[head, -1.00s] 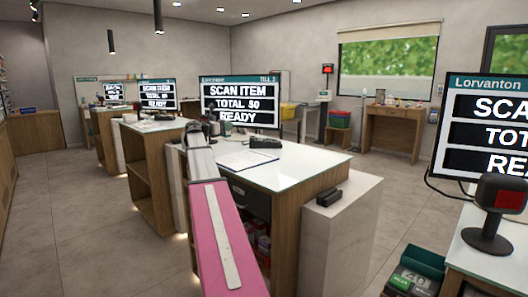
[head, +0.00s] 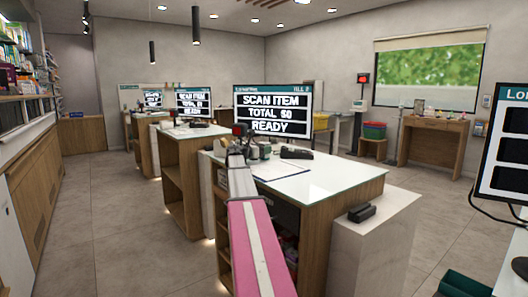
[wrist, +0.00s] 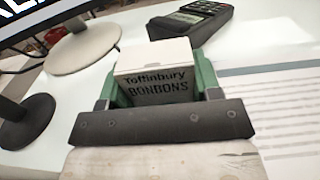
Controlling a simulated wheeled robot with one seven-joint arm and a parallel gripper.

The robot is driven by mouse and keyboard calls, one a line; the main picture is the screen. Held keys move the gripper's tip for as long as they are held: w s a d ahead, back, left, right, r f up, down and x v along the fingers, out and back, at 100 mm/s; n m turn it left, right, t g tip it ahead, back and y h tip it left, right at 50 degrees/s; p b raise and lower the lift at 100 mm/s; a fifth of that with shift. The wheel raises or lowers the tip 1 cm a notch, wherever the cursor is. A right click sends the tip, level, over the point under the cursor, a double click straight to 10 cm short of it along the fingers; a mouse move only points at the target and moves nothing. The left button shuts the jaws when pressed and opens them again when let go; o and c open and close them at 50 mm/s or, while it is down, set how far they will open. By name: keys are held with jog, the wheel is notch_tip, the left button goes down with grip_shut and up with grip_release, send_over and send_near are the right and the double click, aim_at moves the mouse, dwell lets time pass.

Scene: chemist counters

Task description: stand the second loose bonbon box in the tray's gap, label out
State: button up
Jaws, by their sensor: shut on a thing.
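In the wrist view, my gripper (wrist: 157,88) is shut on a bonbon box (wrist: 150,58). Its green fingers press on both sides of the box. The box has a white top and a grey face reading "Toffinbury BONBONS", which faces my wrist camera. Its lower part is hidden behind the dark gripper bar. In the head view, my gripper (head: 239,138) is at the far end of my pink arm, over the white counter with the till screen. The box is too small to make out there. I cannot make out the tray or its gap in either view.
The counter top (head: 330,181) holds a till screen (head: 272,111), a card reader (head: 297,152) and a paper sheet (head: 281,167). A dark device (head: 362,212) sits on the pale side block (head: 385,225). Shelves line the left wall. The floor aisle at left is clear.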

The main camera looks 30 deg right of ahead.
jog(key=shift+f, duration=0.25)
jog(key=o, duration=0.6)
jog(key=shift+f, duration=0.15)
jog(key=shift+c, duration=0.2)
jog(key=o, duration=0.4)
